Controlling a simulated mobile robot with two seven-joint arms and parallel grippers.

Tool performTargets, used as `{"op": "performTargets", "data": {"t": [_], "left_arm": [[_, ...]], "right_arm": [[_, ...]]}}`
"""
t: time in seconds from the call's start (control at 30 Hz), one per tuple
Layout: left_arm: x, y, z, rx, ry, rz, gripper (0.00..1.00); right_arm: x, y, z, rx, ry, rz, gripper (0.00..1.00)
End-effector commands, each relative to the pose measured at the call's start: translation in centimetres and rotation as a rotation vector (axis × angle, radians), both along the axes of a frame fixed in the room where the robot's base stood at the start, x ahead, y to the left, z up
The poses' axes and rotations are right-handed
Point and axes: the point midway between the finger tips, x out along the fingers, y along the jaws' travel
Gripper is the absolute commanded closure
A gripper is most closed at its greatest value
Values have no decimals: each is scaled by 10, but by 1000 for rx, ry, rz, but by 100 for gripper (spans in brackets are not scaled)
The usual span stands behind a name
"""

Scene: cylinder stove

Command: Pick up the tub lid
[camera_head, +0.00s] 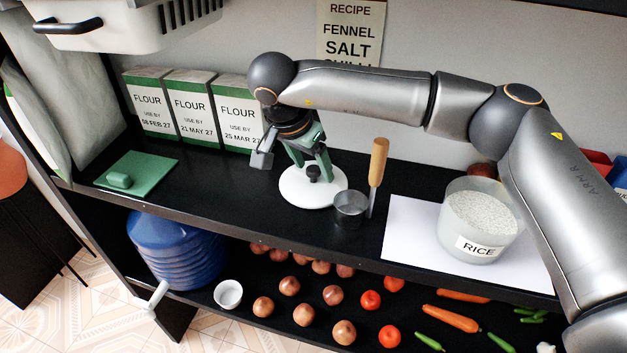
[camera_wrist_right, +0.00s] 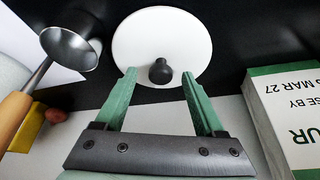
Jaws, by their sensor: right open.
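The tub lid (camera_head: 306,192) is a flat white disc with a small black knob, lying on the dark shelf. It also shows in the right wrist view (camera_wrist_right: 140,38), knob near its lower right part. My right gripper (camera_head: 312,166) is above the lid, its green fingers pointing down around the knob's place. In the right wrist view the gripper (camera_wrist_right: 160,78) is open, with the knob between and just beyond the fingertips. Nothing is held. The clear rice tub (camera_head: 478,222) stands open to the right. My left gripper is not in view.
A metal scoop (camera_head: 350,205) with an upright wooden handle (camera_head: 378,162) stands close right of the lid. Flour boxes (camera_head: 238,112) line the back left. A green lid (camera_head: 140,172) lies at the left.

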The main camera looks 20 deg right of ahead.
Motion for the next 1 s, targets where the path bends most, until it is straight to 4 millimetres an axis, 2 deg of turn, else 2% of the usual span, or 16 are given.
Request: {"op": "performTargets", "data": {"t": [0.07, 0.67, 1.0], "left_arm": [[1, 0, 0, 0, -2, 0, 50], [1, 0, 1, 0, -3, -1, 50], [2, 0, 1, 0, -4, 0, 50]], "right_arm": [[0, 0, 0, 0, 0, 0, 31], [0, 1, 1, 1, 1, 0, 98], [0, 1, 1, 0, 0, 0, 100]]}}
